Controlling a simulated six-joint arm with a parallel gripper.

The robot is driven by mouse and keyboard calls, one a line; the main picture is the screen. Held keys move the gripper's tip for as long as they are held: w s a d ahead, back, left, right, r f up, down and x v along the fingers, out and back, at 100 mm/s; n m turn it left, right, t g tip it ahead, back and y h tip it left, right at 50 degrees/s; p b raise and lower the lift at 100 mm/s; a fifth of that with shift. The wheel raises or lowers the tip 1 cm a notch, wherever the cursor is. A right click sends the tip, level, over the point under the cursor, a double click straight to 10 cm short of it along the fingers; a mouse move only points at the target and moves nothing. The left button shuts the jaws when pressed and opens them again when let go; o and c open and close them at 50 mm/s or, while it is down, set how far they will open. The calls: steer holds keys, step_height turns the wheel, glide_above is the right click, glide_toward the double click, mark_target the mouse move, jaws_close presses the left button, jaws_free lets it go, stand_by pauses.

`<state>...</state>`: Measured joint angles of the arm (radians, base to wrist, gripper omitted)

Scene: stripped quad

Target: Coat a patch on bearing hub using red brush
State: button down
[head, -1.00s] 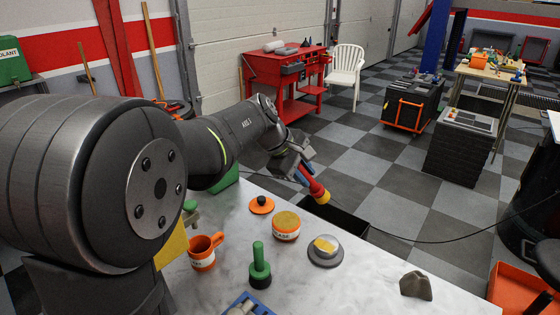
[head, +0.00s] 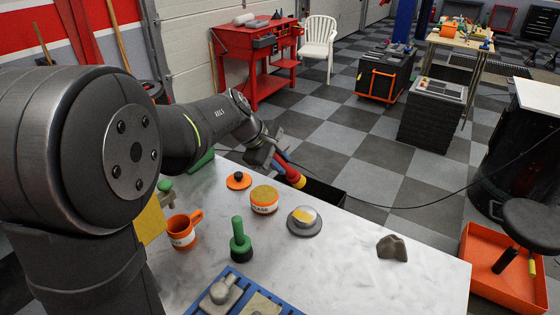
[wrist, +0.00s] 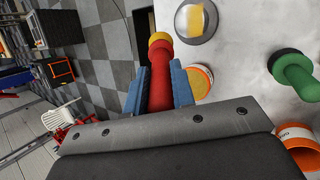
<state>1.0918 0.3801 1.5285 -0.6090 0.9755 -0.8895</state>
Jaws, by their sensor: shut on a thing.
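My gripper (head: 276,158) is shut on the red brush (head: 290,174), whose yellow tip points away from the jaws. In the wrist view the red brush (wrist: 160,85) lies between the blue fingers of my gripper (wrist: 159,84). The bearing hub (head: 305,222) is a grey flanged dome on the bench with a yellow patch on top. It also shows at the top of the wrist view (wrist: 187,22), with the yellow across its dome. The brush tip is apart from the hub, behind and left of it in the head view.
An open orange tin (head: 264,201) with a tan top stands left of the hub, near an orange lid (head: 238,181). An orange mug (head: 182,232), green-handled tool (head: 238,242) and blue tray (head: 232,284) are nearer. A grey lump (head: 392,247) lies right. The bench (head: 340,275) is clear between.

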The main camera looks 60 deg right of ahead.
steer(key=shift+f, duration=3.5)
steer(key=shift+s, duration=3.7)
steer(key=shift+w, duration=3.75)
steer(key=shift+s+r, duration=0.1)
steer(key=shift+r, duration=3.55)
